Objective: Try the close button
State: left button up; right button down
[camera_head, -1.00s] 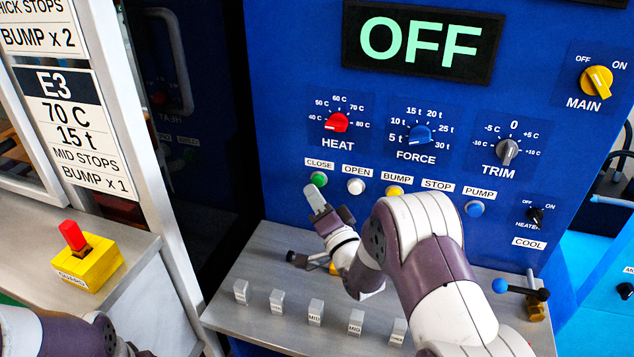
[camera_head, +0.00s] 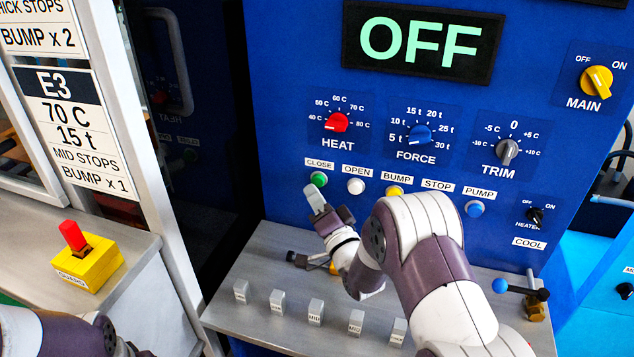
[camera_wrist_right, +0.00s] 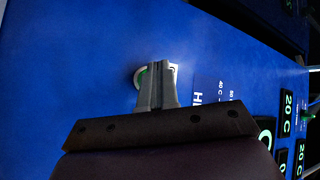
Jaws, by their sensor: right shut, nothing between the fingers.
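The green close button (camera_head: 319,179) sits on the blue panel under its CLOSE label (camera_head: 319,164), at the left end of the button row. My right gripper (camera_head: 315,190) is shut and empty, its fingertips right at the lower edge of the button. In the right wrist view the shut fingertips (camera_wrist_right: 157,66) cover most of the button, and a green sliver and pale ring (camera_wrist_right: 139,76) show beside them. I cannot tell whether they touch it. The display (camera_head: 421,41) reads OFF. Of my left arm only links show at the lower left; its gripper is out of view.
White open (camera_head: 356,186) and yellow bump (camera_head: 394,191) buttons are close to the right. The yellow main switch (camera_head: 596,82) is at the upper right. A metal shelf with several labelled blocks (camera_head: 316,312) lies below. A yellow guard box (camera_head: 88,268) stands left.

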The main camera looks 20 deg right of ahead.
jog(key=shift+w+d, duration=0.1)
jog(key=shift+w, duration=0.05)
jog(key=shift+w+d, duration=0.15)
jog(key=shift+w, duration=0.05)
jog(key=shift+w+d+b, duration=0.3)
jog(key=shift+w+b, duration=0.1)
dwell(0.8)
jog(key=shift+a, duration=0.1)
jog(key=shift+s+a, duration=0.45)
jog(key=shift+s, duration=0.3)
jog(key=s+a, duration=0.2)
jog(key=s+p, duration=0.1)
jog(key=s, duration=0.1)
jog(key=shift+s+a, duration=0.1)
jog(key=shift+a, duration=0.3)
dwell(0.5)
